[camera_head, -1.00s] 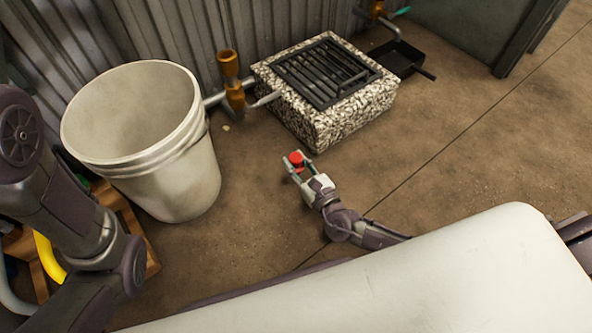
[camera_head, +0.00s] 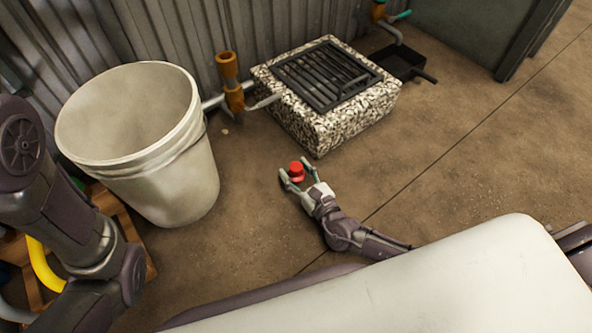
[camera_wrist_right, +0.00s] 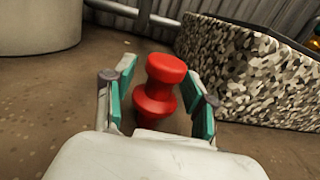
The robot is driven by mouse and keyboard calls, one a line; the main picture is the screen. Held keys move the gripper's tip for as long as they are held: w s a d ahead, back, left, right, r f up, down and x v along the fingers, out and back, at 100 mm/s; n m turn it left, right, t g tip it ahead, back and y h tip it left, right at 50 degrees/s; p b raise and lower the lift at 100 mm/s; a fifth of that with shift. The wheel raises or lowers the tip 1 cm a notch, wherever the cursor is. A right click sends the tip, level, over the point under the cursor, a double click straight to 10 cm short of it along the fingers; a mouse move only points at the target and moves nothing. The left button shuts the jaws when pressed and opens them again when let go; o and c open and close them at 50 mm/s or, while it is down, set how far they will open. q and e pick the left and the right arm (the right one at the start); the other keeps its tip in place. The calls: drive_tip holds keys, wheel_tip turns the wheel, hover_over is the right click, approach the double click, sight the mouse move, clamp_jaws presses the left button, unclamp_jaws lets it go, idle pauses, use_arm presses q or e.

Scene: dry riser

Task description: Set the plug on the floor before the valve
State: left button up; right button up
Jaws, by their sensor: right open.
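The red plug (camera_head: 296,170) stands upright on the brown floor in front of the speckled stone block. In the right wrist view the plug (camera_wrist_right: 159,88) sits between the green pads of my right gripper (camera_wrist_right: 160,100), with gaps on both sides. My right gripper (camera_head: 293,178) is open, low at the floor around the plug. The orange-brown valve fitting (camera_head: 231,84) is on the pipe at the wall, behind and left of the plug. My left arm is at the left edge; its gripper is out of view.
A white bucket (camera_head: 150,150) stands on the left. The speckled block (camera_head: 330,122) with a dark grate (camera_head: 326,74) stands behind the plug. A black tray (camera_head: 402,62) is at the back right. Open floor lies to the right.

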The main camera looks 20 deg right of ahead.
drive_tip(key=p+v, duration=0.4)
drive_tip(key=v, duration=0.7)
drive_tip(key=shift+s+r+p, duration=0.15)
drive_tip(key=shift+p, duration=0.15)
drive_tip(key=shift+s+d, duration=0.1)
drive_tip(key=shift+s, duration=0.25)
